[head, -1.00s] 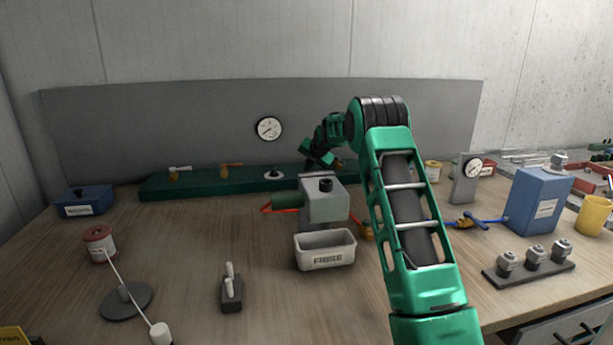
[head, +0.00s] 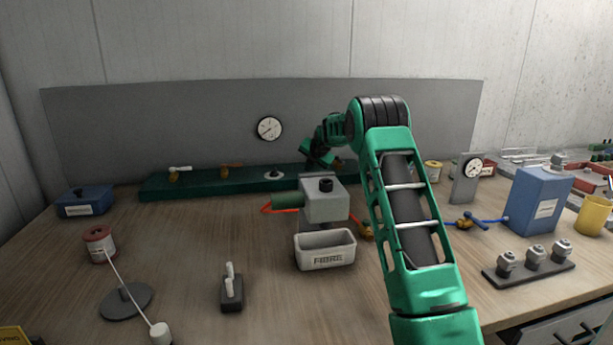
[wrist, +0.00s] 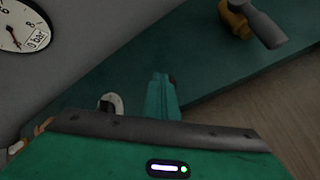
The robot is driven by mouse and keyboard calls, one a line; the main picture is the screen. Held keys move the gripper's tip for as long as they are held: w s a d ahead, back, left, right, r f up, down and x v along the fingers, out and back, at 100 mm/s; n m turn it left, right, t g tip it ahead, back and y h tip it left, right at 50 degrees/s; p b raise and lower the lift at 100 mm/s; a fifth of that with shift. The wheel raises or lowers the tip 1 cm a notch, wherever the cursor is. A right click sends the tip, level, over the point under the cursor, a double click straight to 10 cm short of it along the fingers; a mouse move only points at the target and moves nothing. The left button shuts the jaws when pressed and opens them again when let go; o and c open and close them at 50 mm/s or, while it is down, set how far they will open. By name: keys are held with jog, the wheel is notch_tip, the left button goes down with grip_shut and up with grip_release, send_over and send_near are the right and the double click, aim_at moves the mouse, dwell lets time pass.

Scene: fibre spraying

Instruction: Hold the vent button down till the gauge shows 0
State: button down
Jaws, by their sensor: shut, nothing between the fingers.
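The vent button (head: 273,174) is a dark knob on a pale round plate, set on the long green block (head: 200,183) below the wall gauge (head: 269,128). The gauge has a white dial; its needle points to the lower left, too small to read in the head view. My gripper (wrist: 162,92) is shut and empty over the block. A pale round part (wrist: 110,102), likely the button's plate, shows left of the fingers, partly hidden. Contact cannot be told.
Two valves (head: 175,174) (head: 230,170) stand left on the block. A brass fitting with a grey handle (wrist: 240,18) is right of my fingers in the wrist view. A grey box machine (head: 325,203) and FIBRE tray (head: 326,257) stand in front. The front-left table is partly clear.

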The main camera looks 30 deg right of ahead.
jog(key=shift+r, duration=0.85)
jog(key=shift+r, duration=0.1)
jog(key=shift+r, duration=2.45)
